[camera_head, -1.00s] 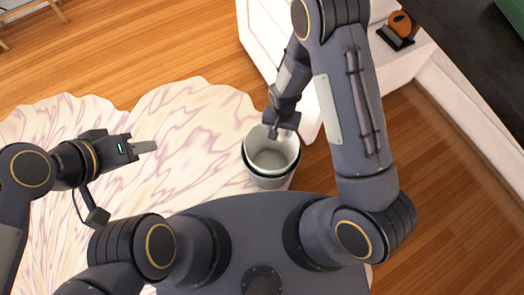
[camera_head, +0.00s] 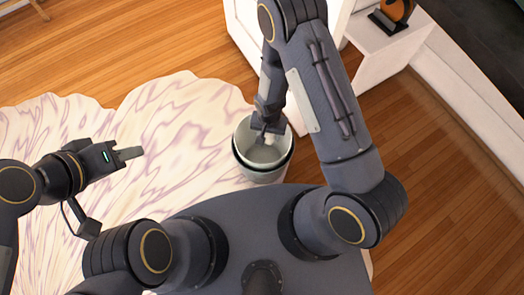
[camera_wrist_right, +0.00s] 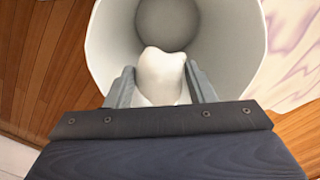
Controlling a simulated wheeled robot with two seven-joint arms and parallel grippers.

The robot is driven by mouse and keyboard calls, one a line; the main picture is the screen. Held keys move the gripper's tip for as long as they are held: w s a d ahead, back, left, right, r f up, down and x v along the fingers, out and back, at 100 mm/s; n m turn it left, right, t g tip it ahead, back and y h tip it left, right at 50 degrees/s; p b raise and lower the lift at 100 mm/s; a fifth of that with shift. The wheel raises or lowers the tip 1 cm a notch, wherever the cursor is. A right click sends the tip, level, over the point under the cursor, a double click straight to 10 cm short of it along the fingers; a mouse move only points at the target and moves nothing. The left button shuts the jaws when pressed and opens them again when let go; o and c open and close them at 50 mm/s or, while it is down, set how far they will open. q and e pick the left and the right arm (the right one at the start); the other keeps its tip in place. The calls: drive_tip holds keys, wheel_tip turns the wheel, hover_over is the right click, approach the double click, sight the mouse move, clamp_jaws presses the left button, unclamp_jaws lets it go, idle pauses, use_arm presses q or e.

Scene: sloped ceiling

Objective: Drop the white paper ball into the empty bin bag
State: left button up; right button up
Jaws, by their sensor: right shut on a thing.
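The white paper ball (camera_wrist_right: 162,75) is between the fingers of my right gripper (camera_wrist_right: 160,82), which is shut on it. In the right wrist view, the ball is in front of the pale, empty inside of the bin bag (camera_wrist_right: 238,50). In the head view, the round bin with its light lining (camera_head: 262,175) stands on the rug below the right arm. My right gripper (camera_head: 266,133) points down over the bin's far side, and the ball is hard to make out there. My left gripper (camera_head: 130,154) is away to the left over the rug; its fingers overlap, so its opening is unclear.
A pale, purple-veined rug (camera_head: 165,110) covers the wood floor (camera_head: 130,50) around the bin. A white cabinet (camera_head: 370,55) stands beyond the right arm, with an orange and black object (camera_head: 395,15) on it. Floor left of the bin is clear.

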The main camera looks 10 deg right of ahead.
drive_tip(key=o, duration=1)
drive_tip(key=shift+r+p, duration=1.4)
drive_tip(key=shift+r, duration=2.55)
